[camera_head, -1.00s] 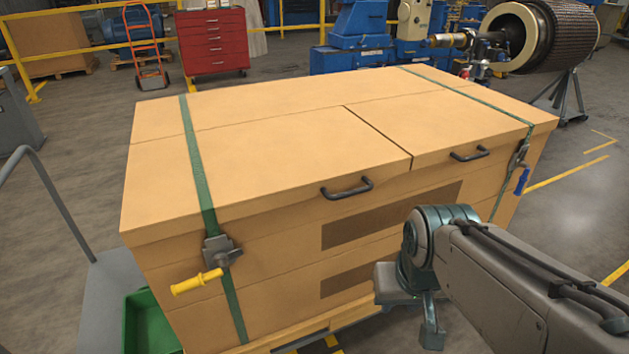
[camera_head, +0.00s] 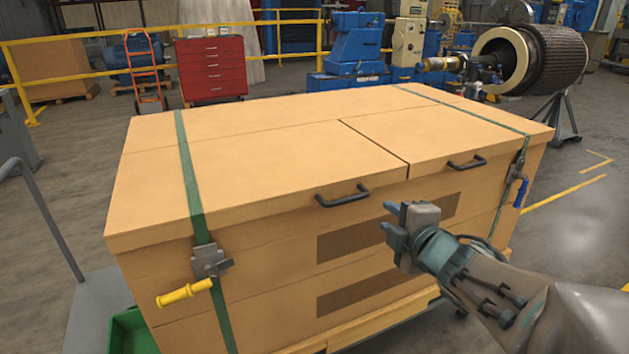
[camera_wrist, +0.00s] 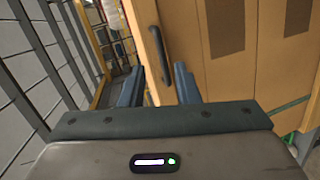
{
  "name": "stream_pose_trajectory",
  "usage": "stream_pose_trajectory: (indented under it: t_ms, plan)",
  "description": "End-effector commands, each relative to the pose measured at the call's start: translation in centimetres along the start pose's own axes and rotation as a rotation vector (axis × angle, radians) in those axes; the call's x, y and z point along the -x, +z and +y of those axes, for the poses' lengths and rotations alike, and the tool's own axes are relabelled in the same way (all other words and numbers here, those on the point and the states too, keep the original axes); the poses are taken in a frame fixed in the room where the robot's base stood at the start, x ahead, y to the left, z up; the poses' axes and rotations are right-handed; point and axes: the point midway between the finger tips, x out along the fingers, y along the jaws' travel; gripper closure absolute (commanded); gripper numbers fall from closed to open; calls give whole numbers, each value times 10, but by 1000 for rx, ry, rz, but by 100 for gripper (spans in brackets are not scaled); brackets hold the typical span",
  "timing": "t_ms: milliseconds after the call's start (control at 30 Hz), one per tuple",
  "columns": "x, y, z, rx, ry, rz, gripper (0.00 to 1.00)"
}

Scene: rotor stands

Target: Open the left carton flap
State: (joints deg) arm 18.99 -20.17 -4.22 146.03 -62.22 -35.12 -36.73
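The large tan carton (camera_head: 270,270) stands shut in the head view. Its left flap (camera_head: 270,165) lies flat, with a black bar handle (camera_head: 343,197) at its front edge. A green strap (camera_head: 189,170) crosses the flap's left part and runs down to a buckle with a yellow lever (camera_head: 185,293). My gripper (camera_head: 388,223) is open and empty in front of the carton, right of and below that handle. In the wrist view, a black handle (camera_wrist: 160,55) shows beyond and between the spread fingers (camera_wrist: 158,90), not gripped.
The right flap (camera_head: 430,125) is shut, with its own handle (camera_head: 468,162); a second strap has a blue-levered buckle (camera_head: 520,190). A green bin (camera_head: 128,335) sits at the lower left, near a grey rail (camera_head: 45,215).

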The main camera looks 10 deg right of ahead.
Motion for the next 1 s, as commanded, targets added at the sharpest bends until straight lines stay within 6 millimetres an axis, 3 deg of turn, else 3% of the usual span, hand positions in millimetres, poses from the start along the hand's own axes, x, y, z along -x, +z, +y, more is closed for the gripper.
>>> stream_pose_trajectory:
  t_ms: [267, 433, 1000]
  plan:
    - [2, -19, -7, 150, 34, 148, 71]
    - [-10, -22, -6, 154, 34, 155, 71]
    - [-105, -37, -6, 152, 33, 153, 71]
